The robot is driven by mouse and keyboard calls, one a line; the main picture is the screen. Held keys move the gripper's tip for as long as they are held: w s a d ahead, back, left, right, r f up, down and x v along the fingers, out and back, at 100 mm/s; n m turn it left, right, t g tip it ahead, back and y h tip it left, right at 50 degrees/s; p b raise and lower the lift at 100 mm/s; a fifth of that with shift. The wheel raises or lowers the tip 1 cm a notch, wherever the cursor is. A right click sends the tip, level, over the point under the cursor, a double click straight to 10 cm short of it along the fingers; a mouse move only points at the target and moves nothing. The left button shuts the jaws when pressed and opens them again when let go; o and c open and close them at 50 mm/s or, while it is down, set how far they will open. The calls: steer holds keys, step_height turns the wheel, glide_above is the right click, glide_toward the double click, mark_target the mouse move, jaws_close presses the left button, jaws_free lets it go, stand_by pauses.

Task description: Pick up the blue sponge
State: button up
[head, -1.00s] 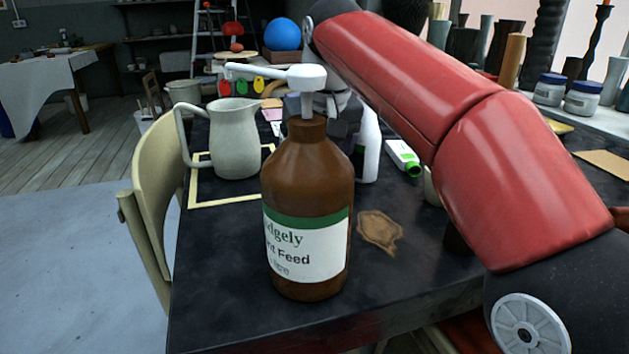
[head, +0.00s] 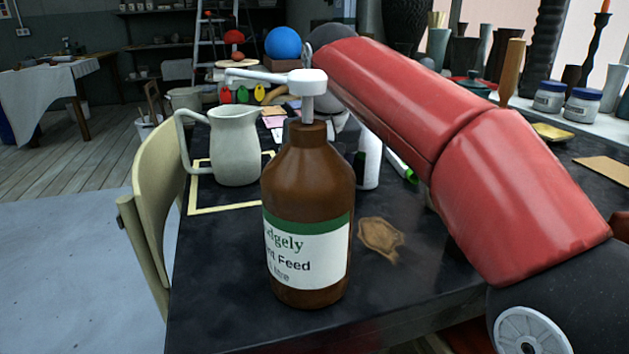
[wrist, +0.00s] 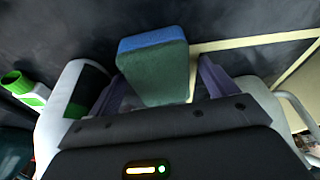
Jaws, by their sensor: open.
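The blue sponge (wrist: 150,42) shows in the wrist view as a block with a blue edge and a dark green broad face. It lies between the two purple fingers of my gripper (wrist: 163,82), which are spread on either side of it. In the head view the sponge is hidden, and my gripper is mostly hidden behind the brown pump bottle and my red arm.
The brown pump bottle (head: 308,215) stands at the table's near part. A pale jug (head: 235,150) stands left on a yellow outlined frame (head: 225,208). The dark table (head: 225,290) is bare at front left.

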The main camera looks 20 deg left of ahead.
steer(key=c, duration=1.1)
steer(key=shift+o, duration=0.2)
steer(key=shift+r, duration=0.15)
step_height(320, 180, up, 18)
steer(key=p, duration=1)
steer(key=shift+r, duration=0.15)
